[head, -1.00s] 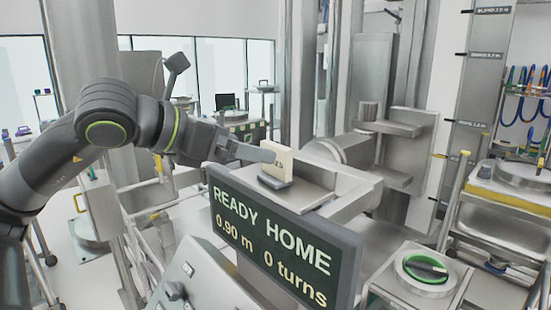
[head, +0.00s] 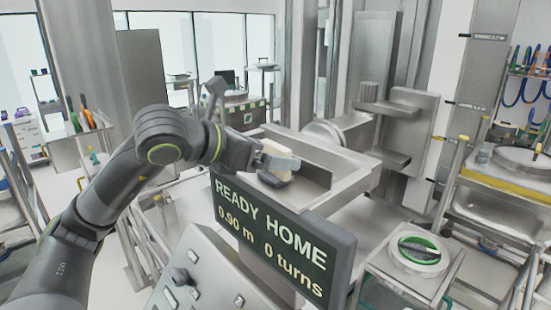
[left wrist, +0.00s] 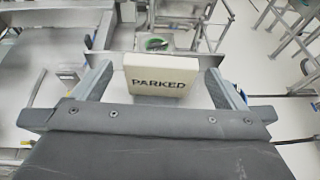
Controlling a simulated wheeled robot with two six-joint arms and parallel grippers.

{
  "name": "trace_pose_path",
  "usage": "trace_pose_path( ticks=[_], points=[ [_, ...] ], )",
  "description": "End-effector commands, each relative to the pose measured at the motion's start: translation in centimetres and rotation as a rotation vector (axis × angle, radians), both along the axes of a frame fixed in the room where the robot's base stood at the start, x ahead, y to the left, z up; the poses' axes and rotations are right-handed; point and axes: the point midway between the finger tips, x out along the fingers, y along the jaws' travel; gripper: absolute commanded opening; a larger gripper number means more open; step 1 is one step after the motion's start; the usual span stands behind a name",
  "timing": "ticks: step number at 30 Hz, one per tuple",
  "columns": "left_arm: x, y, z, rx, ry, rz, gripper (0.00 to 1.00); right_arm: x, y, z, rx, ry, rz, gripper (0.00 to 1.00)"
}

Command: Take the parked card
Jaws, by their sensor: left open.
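The cream card (left wrist: 158,77) reads "PARKED" and stands upright in the left wrist view, between the two fingers of my open left gripper (left wrist: 160,92). There are gaps on both sides of it. My right gripper is not in view.
The sign (head: 275,235) below the ledge reads "READY HOME 0.90 m 0 turns". A control panel (head: 205,280) with knobs sits below it at front left. A metal frame wall (head: 330,155) rises behind the card.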

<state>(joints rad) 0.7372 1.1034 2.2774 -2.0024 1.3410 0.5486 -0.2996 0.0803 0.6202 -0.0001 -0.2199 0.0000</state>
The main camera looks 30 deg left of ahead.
Motion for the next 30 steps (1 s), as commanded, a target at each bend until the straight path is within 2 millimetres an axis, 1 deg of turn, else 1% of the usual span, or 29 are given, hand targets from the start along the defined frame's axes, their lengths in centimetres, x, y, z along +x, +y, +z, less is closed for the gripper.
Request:
trace_pose_path(
  ticks=[1,6,11,19,30],
  points=[
    [0.4,-0.2,0.2,-0.006,0.003,-0.003,0.94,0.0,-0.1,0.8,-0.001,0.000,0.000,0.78],
    [1.4,-0.6,-0.5,-0.003,0.000,-0.002,0.94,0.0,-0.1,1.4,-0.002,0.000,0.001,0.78],
    [1.9,-0.9,-0.8,-0.001,0.001,-0.001,0.94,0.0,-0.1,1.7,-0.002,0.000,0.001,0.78],
    [2.0,-0.9,-0.9,0.001,-0.001,0.001,0.94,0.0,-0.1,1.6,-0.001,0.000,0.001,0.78],
    [2.0,-0.9,-0.9,0.000,0.000,0.001,0.45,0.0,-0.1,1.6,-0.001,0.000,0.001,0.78]
  ],
)
